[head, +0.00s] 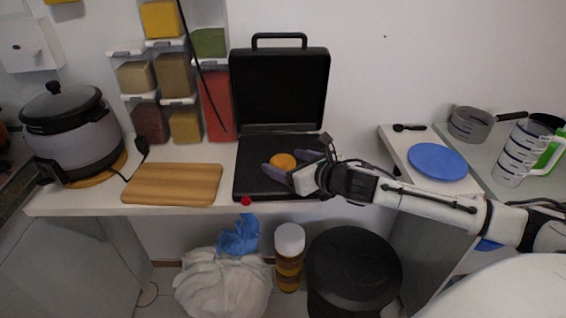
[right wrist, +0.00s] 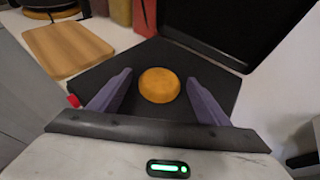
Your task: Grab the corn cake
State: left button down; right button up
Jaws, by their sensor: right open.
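The corn cake (head: 283,161) is a round, orange-yellow disc lying on the dark lower plate of an open black grill (head: 251,184). It also shows in the right wrist view (right wrist: 159,85), centred just ahead of and between my gripper's fingers. My right gripper (head: 287,166) comes in from the right, low over the plate, with its two purple fingers spread on either side of the cake. In the right wrist view the fingers of the right gripper (right wrist: 156,97) are apart, with visible gaps to the cake. My left gripper is not in view.
The grill's raised lid (head: 280,88) stands behind the cake. A wooden board (head: 172,184) and a cooker (head: 72,135) are to the left; spice dispensers (head: 174,76) hang behind. A blue plate (head: 437,162) is on the right counter. A black bin (head: 353,262) stands below.

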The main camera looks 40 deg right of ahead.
jog(key=c, duration=1.2)
